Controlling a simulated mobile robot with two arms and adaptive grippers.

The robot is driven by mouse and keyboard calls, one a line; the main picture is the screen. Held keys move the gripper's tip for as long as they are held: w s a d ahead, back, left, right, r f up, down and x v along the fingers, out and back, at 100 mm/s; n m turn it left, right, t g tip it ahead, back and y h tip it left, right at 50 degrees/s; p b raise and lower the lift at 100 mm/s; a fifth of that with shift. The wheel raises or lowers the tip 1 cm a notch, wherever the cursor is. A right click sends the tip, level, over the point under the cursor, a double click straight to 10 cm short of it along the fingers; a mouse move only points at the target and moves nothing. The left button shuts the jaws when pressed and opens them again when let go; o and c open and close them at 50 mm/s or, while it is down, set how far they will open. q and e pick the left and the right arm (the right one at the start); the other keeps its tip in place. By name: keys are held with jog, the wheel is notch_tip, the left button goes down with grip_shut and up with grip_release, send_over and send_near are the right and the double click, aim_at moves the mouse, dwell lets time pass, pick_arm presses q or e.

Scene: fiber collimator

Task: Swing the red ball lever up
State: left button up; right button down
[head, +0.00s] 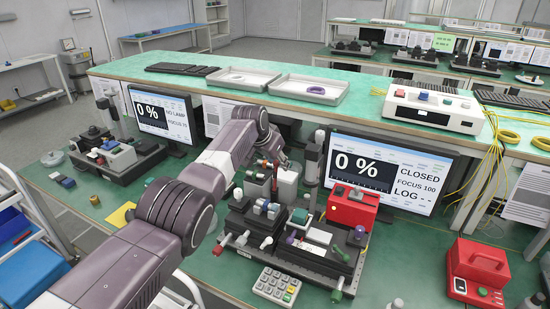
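My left arm comes in from the lower left, and my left gripper (284,162) is at its far end, over the back of the middle bench fixture. The gripper is small and partly hidden by my wrist, so its opening does not show clearly. My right gripper is out of view.
A red box (352,208) stands at the fixture's right. A monitor (390,175) behind it reads 0 % and CLOSED. A keypad (276,286) lies in front. Another red device (478,270) stands at the right. Green bench (410,265) is bare between them. A raised shelf crosses behind.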

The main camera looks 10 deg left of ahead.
pick_arm(q)
jog(key=shift+s+a+r, duration=0.15)
jog(key=shift+s+r, duration=0.15)
jog(key=shift+r, duration=0.25)
jog(key=v, duration=1)
jog(key=shift+s+r, duration=0.2)
jog(key=shift+a, duration=0.1)
